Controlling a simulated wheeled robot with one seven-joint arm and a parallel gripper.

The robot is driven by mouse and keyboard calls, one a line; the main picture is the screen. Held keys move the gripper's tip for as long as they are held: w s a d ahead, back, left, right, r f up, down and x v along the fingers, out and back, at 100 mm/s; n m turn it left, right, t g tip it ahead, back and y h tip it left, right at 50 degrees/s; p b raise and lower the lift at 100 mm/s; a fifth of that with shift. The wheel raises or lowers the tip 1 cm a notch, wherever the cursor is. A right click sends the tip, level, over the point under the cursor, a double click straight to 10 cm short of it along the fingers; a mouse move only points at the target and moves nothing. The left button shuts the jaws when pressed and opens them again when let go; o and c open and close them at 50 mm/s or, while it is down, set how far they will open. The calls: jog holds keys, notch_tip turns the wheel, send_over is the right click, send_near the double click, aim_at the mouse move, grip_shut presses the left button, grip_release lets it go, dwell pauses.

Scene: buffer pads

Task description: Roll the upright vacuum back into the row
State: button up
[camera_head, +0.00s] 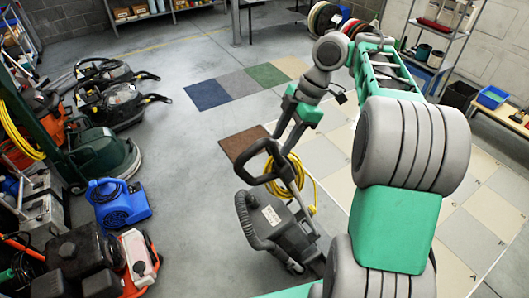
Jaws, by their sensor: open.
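The upright vacuum (270,221) stands on the concrete floor in the centre, dark grey with a ribbed hose on its left side. Its black loop handle (246,172) rises toward the back, and a coiled yellow cord (304,184) hangs beside it. My gripper (285,137) is open and points down at the top of the handle. I cannot tell whether its fingers touch or surround the handle. A row of machines lines the left side: black machines (112,101), a green floor machine (100,152) and a blue blower (116,204). My arm hides some floor to the right.
Red and black machines (85,262) stand at the lower left. Coloured floor samples (237,85) and a brown mat (241,142) lie behind the vacuum. Bare concrete (190,180) is clear between the vacuum and the left machines. Shelving (441,35) stands at the back right.

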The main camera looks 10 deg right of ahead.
jog(key=shift+w+a+n, duration=0.15)
jog(key=shift+a+n, duration=0.15)
jog(key=shift+n, duration=0.1)
jog(key=b+x, duration=0.3)
jog(key=x, duration=0.4)
jog(key=shift+a+f, duration=0.15)
jog(key=shift+c, duration=0.3)
grip_shut()
dwell(0.5)
